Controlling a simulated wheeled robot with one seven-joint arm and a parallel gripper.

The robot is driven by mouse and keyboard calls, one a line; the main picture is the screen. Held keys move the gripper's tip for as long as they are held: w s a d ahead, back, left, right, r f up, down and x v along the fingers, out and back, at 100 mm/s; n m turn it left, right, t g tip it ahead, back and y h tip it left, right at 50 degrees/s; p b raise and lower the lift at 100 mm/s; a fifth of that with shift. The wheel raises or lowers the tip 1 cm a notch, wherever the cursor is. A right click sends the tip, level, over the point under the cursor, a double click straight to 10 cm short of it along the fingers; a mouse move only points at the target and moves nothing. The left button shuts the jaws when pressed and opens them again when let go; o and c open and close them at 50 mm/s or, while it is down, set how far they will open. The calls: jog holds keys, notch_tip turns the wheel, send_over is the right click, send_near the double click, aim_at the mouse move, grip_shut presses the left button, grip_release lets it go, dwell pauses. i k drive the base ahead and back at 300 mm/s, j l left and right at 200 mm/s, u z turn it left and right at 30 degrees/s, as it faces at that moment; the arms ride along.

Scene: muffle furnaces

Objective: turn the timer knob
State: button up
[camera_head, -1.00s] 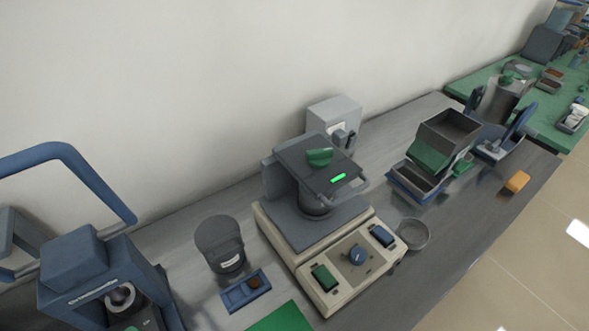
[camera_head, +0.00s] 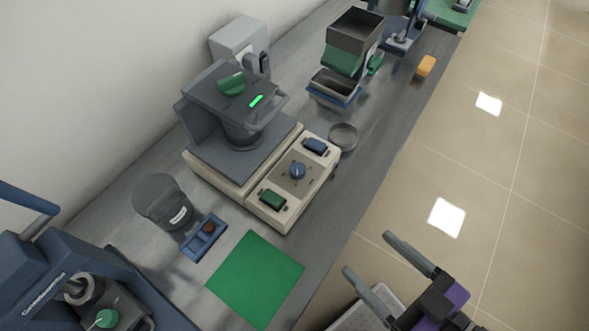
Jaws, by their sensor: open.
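A beige-based machine (camera_head: 232,172) stands on the grey bench, with a dark upper head. A larger green knob (camera_head: 231,84) sits on top of the dark head beside a lit green display (camera_head: 256,101). I cannot tell from labels which knob is the timer. My gripper (camera_head: 373,262) is at the lower right, off the bench's front edge, with its two grey fingers apart and nothing between them.
A green mat (camera_head: 255,281) lies in front of the machine. A dark labelled canister (camera_head: 163,201) and a small blue tray (camera_head: 204,238) are to its left. A round metal dish (camera_head: 343,136) and a box-topped device (camera_head: 355,38) are to its right.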

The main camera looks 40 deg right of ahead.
aim_at(297, 171)
jog(key=k+l+u, duration=0.25)
jog(key=k, duration=0.25)
jog(key=k+u, duration=0.3)
jog(key=k, duration=0.25)
